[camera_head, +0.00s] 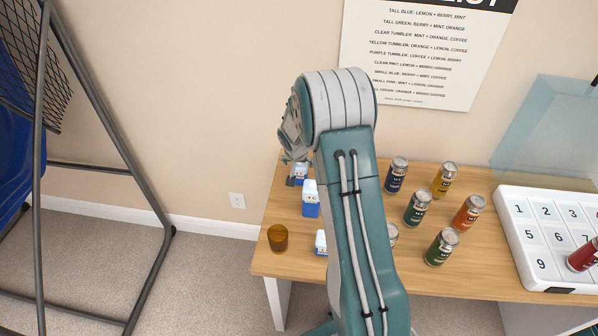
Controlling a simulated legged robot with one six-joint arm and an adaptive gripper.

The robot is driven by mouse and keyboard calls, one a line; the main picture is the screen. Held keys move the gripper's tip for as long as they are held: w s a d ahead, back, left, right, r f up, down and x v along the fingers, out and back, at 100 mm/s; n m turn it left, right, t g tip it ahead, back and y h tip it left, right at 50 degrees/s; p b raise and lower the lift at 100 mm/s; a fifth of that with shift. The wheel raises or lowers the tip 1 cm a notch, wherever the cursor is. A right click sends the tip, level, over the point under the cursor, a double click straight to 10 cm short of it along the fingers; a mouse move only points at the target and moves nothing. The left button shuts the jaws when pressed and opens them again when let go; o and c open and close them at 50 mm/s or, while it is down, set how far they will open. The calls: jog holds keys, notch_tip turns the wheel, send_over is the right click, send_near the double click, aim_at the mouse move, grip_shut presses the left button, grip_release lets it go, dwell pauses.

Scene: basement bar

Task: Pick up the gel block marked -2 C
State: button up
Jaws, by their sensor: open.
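Several small blue-and-white blocks stand on the left part of the wooden table (284,205). One block (311,205) stands left of my arm, another block (321,242) is nearer the front and partly covered by my arm, and a third block (300,173) is farther back under my wrist. Their markings are too small to read, so I cannot tell which is -2 C. My gripper (291,168) is mostly hidden behind my wrist, above the back-left of the table near the third block. It is open, and I see nothing held in it.
An amber cup (278,238) stands near the table's front-left edge. Several cans, including an orange can (468,213), stand right of my arm. A white numbered tray (519,236) with a red can (583,256) is at the right. A wall poster (425,55) hangs behind.

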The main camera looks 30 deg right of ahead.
jog(key=shift+x, duration=1.1)
jog(key=shift+d+f, duration=0.15)
jog(key=shift+d, duration=0.25)
jog(key=c, duration=0.9)
jog(key=shift+a, duration=0.25)
jog(key=c, duration=0.3)
